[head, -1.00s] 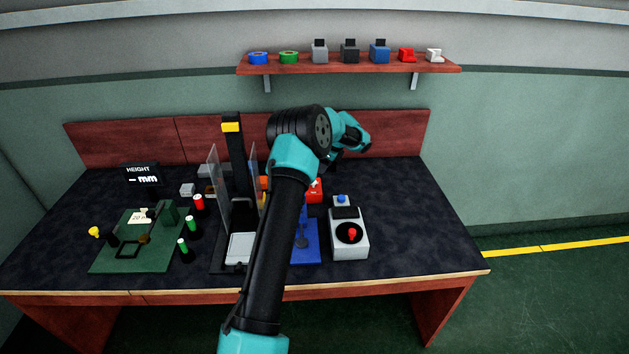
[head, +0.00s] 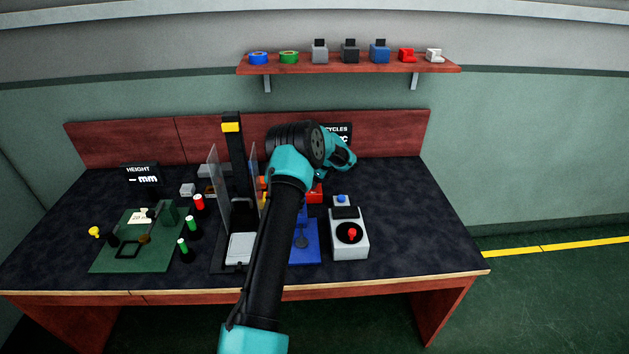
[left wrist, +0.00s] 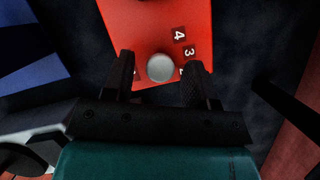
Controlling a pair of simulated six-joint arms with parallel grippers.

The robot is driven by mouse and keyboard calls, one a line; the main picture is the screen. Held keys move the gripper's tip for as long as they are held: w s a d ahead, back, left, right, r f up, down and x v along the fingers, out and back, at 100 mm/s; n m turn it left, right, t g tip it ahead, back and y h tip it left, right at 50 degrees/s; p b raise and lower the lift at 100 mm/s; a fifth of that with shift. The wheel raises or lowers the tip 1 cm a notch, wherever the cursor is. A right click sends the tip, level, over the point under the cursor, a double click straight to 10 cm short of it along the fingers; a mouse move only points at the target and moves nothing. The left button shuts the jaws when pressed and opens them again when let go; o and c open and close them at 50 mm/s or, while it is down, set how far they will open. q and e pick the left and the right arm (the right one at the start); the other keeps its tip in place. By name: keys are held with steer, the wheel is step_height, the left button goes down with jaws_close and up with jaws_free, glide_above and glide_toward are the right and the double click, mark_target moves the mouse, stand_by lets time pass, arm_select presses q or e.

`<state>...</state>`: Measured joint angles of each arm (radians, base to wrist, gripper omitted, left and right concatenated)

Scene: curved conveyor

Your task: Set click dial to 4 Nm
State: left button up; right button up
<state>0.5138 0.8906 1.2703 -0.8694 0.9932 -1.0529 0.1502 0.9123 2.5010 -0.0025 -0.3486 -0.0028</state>
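A red box (head: 315,193) stands mid-table, mostly hidden behind my left arm in the head view. In the left wrist view, its red face (left wrist: 150,20) carries a round grey dial knob (left wrist: 160,67) and white-on-dark number labels, with 4 and 3 readable. Other labels are partly covered by the fingers. My left gripper (left wrist: 162,72) is open, one finger on each side of the knob, with visible gaps. I cannot tell how deep the fingers reach or which number the dial points to. My right gripper is not in view.
A grey box with a red knob (head: 350,235) and a blue plate (head: 305,250) stand near the red box. A tall black post with clear panels (head: 234,160) rises on the left. A green fixture board (head: 115,258) lies further left. The table's right end is clear.

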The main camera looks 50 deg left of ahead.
arm_select(q)
steer(key=c, duration=0.8)
steer(key=shift+n, duration=0.5)
steer(key=n+g, duration=0.1)
steer(key=n, duration=0.1)
steer(key=n+h, duration=0.1)
steer(key=n, duration=0.1)
steer(key=shift+w+a+g, duration=0.1)
steer(key=shift+g, duration=0.3)
steer(key=n+h, duration=0.1)
steer(key=n, duration=0.3)
steer(key=shift+a+n+h, duration=0.1)
steer(key=shift+n+h, duration=0.3)
steer(key=n+h, duration=0.1)
steer(key=n, duration=0.2)
steer(key=shift+a+n+g, duration=0.1)
steer(key=shift+n+g, duration=0.2)
steer(key=shift+g, duration=0.1)
steer(key=n+h, duration=0.1)
steer(key=n, duration=0.1)
steer(key=n+h, duration=0.1)
steer(key=n, duration=0.1)
steer(key=shift+a+n+t, duration=0.1)
steer(key=shift+n+t, duration=0.2)
steer(key=shift+n, duration=0.1)
